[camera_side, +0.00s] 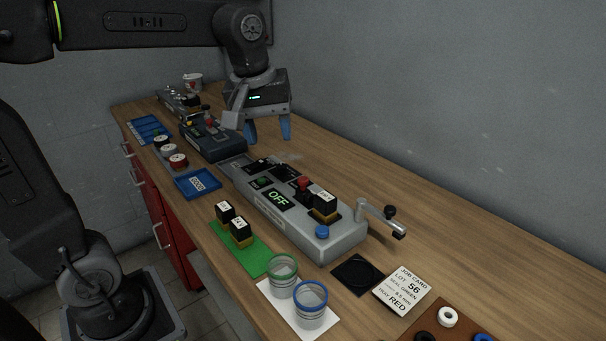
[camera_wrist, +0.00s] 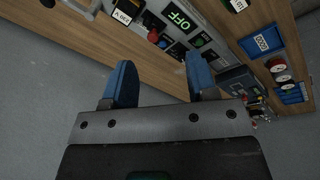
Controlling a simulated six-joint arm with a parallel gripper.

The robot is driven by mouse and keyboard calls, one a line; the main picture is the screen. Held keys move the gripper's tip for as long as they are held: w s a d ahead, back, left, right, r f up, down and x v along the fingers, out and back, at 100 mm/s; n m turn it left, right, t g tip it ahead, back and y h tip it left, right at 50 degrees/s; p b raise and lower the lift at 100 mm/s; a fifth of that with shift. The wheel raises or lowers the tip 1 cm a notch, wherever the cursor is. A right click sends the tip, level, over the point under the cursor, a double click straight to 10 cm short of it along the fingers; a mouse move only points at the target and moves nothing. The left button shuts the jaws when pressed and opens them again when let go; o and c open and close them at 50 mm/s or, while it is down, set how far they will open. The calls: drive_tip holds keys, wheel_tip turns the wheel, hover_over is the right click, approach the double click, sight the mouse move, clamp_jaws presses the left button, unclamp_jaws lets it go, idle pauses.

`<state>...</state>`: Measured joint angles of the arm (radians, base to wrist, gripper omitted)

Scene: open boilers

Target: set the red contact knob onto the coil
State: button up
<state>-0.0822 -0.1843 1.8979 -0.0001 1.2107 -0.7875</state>
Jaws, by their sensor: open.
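A red knob (camera_side: 304,183) stands on the long grey machine (camera_side: 322,248), beside a black block with a white label and gold band (camera_side: 324,206). It also shows in the wrist view (camera_wrist: 153,37). I cannot tell for sure which part is the coil; the labelled block may be it. It is unclear whether the knob touches that block. My gripper (camera_side: 269,136) is open and empty, its blue fingers above the back of the bench behind the machine. In the wrist view the open fingers (camera_wrist: 163,78) are apart from the knob.
An OFF display (camera_side: 278,198), blue button (camera_side: 322,232) and crank handle (camera_side: 390,222) are on the machine. Two labelled blocks stand on a green mat (camera_side: 257,261). Two jars (camera_side: 283,284), a job card (camera_side: 402,290) and a brown board are in front.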

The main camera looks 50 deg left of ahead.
sight(303, 178)
drive_tip(key=w+a+f+n+g, duration=0.2)
drive_tip(key=w+a+n, duration=0.2)
drive_tip(key=w+n, duration=0.55)
drive_tip(key=shift+m, duration=0.75)
drive_tip(key=f, duration=0.8)
drive_tip(key=w+f, duration=0.1)
drive_tip(key=f, duration=0.4)
drive_tip(key=shift+d, duration=0.15)
drive_tip(key=shift+c, duration=0.2)
clamp_jaws()
